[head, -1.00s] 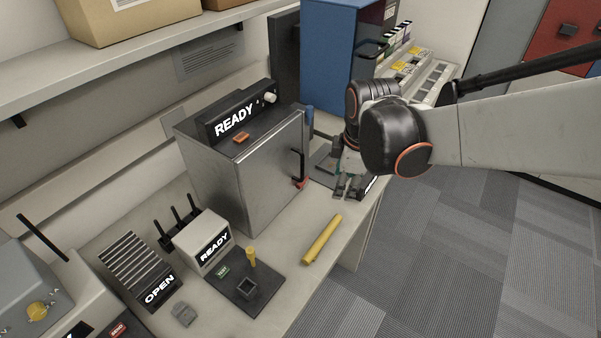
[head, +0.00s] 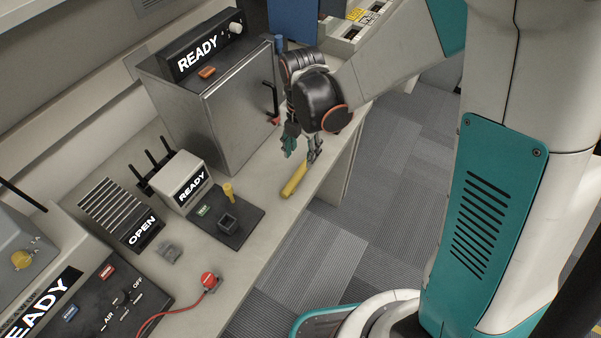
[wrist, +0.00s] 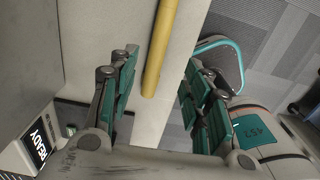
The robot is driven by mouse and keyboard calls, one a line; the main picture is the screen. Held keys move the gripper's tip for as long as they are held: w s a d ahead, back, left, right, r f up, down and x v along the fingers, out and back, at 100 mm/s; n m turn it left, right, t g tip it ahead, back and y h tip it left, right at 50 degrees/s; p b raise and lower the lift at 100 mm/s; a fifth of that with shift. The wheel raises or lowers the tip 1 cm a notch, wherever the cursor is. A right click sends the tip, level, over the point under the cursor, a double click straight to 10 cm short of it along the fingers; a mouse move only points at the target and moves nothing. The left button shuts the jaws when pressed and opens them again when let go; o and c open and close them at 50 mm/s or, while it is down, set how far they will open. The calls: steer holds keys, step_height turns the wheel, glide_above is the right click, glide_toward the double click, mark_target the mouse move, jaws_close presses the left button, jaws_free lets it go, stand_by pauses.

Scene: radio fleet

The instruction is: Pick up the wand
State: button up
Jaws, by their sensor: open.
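The wand looks to be the yellow rod (head: 294,181) lying on the bench near its front edge, in front of the metal box. My gripper (head: 302,152) is open, fingers pointing down, close to the rod's far end in the head view. In the wrist view the rod (wrist: 160,45) runs up through the gap between the open fingers (wrist: 158,82), nearer the left finger. Neither finger is seen closed on it. How high the fingers are above the bench is hard to tell.
The metal box with a READY sign (head: 215,110) stands behind the rod. A small READY unit (head: 185,180) and a black pad with a short yellow peg (head: 240,228) lie to the left. A red button (head: 209,281) with a cable sits at the front. Bench around the rod is clear.

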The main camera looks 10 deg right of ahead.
mark_target(301, 169)
steer(key=f+b, duration=0.1)
steer(key=f, duration=0.3)
steer(key=f+b, duration=0.2)
steer(key=f, duration=0.2)
steer(key=shift+w+a+f+b, duration=0.1)
steer(key=shift+w+f+b, duration=0.1)
steer(key=shift+f+b, duration=0.1)
steer(key=shift+r, duration=0.1)
jaws_close()
